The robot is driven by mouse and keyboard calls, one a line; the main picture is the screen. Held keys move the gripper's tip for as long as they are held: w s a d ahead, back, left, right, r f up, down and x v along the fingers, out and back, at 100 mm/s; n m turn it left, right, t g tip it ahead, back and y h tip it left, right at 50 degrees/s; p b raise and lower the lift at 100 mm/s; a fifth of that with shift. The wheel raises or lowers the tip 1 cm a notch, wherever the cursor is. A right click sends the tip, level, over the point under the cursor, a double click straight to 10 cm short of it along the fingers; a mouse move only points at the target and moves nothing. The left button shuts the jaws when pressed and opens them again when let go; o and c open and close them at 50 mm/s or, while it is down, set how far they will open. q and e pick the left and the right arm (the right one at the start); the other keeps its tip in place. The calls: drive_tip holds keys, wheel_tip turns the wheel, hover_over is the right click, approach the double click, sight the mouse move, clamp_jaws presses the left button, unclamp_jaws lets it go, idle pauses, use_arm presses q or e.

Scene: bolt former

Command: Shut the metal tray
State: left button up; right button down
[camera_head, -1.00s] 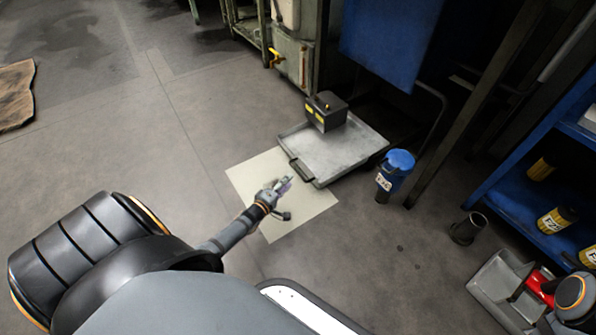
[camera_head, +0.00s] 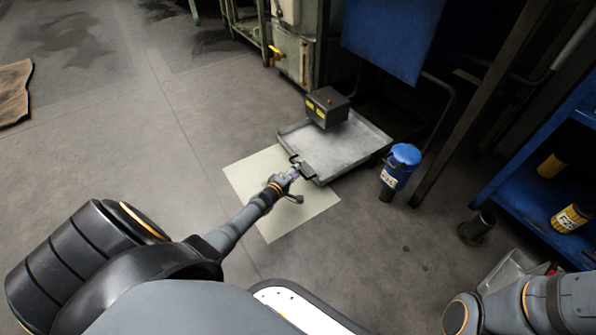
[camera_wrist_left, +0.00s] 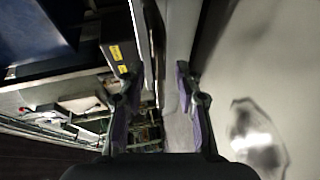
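The grey metal tray (camera_head: 345,152) sticks out from under the machine, low over the floor. Its dark handle (camera_head: 302,167) is on the near left side. My left gripper (camera_head: 294,173) is at this handle, its tip close to or touching it; the head view does not settle contact. In the left wrist view the left gripper's fingers (camera_wrist_left: 157,75) are apart, with a pale metal edge, likely the tray's wall (camera_wrist_left: 178,35), running beyond and between them. My right arm shows at the bottom right, but its gripper is out of view.
A dark box with yellow labels (camera_head: 327,108) stands at the tray's back left corner. A blue-lidded canister (camera_head: 400,168) stands close to the tray's right. A pale mat (camera_head: 248,180) lies under my left gripper. A blue shelf (camera_head: 525,205) is at right; the left floor is open.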

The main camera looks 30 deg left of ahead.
use_arm(q)
clamp_jaws()
idle(0.3)
